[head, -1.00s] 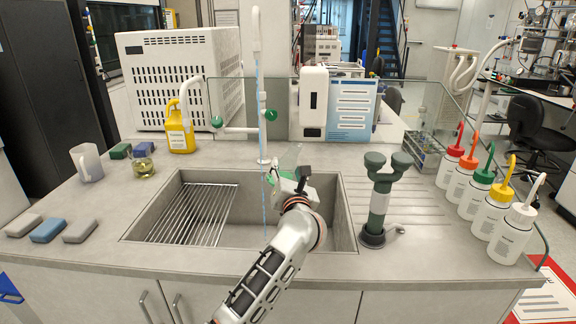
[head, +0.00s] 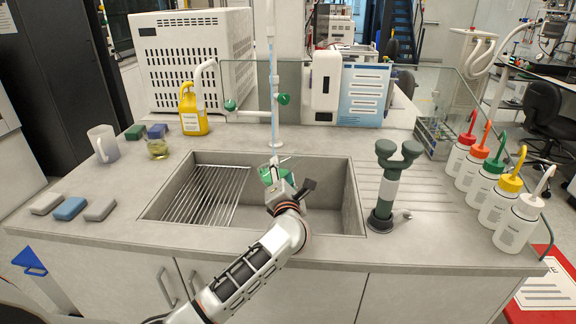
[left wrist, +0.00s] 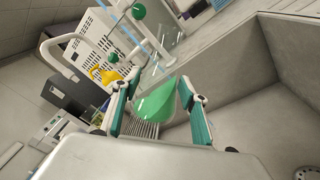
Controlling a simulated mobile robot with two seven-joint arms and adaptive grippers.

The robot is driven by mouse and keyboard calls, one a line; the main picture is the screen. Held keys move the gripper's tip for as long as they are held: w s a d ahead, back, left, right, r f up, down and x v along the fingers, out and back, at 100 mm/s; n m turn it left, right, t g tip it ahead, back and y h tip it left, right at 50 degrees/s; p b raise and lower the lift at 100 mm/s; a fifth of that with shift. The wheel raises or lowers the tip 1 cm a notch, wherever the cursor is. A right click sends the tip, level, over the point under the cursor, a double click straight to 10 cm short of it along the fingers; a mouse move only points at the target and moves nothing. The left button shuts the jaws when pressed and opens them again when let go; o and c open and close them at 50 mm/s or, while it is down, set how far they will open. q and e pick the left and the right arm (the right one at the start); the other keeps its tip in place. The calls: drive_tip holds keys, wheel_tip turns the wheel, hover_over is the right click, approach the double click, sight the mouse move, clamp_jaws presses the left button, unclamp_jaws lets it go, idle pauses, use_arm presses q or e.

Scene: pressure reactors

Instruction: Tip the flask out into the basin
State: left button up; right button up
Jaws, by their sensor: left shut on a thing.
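My left gripper (head: 272,177) is shut on a clear flask holding green liquid (head: 264,172). In the left wrist view the green liquid (left wrist: 158,103) shows between the two teal-padded fingers (left wrist: 160,115). The flask looks tilted, and the gripper partly hides it in the head view. I cannot see whether liquid is leaving it. The gripper and flask are over the grey basin (head: 325,222), near its far middle. The basin also shows in the left wrist view (left wrist: 250,125). My right gripper is not in view.
A tap (head: 276,125) with green knobs stands behind the basin. A wire rack (head: 205,195) covers the basin's left part. A green-topped fixture (head: 385,190) and several wash bottles (head: 515,222) stand right.

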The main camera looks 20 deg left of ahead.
use_arm(q)
drive_tip(key=shift+s+a+r+m+p, duration=0.25)
drive_tip(key=shift+a+r+m+p, duration=0.3)
drive_tip(key=shift+m+p, duration=0.55)
drive_tip(key=shift+s+a+r+m+p, duration=0.2)
drive_tip(key=shift+a+r+m+p, duration=0.2)
drive_tip(key=shift+r+m+p, duration=0.55)
drive_tip(key=shift+m+p, duration=0.45)
drive_tip(key=shift+p, duration=0.6)
drive_tip(key=shift+r+m+p, duration=0.2)
drive_tip(key=shift+m+p, duration=0.2)
drive_tip(key=shift+p, duration=0.45)
drive_tip(key=shift+a+r, duration=0.1)
drive_tip(key=shift+r, duration=0.05)
drive_tip(key=shift+r+m+p, duration=0.45)
drive_tip(key=shift+m+p, duration=0.2)
drive_tip(key=shift+m, duration=0.45)
drive_tip(key=shift+r+m, duration=0.6)
drive_tip(key=shift+m, duration=0.3)
drive_tip(key=shift+d+r+m, duration=0.2)
drive_tip(key=shift+r+m, duration=0.4)
drive_tip(key=shift+m, duration=0.4)
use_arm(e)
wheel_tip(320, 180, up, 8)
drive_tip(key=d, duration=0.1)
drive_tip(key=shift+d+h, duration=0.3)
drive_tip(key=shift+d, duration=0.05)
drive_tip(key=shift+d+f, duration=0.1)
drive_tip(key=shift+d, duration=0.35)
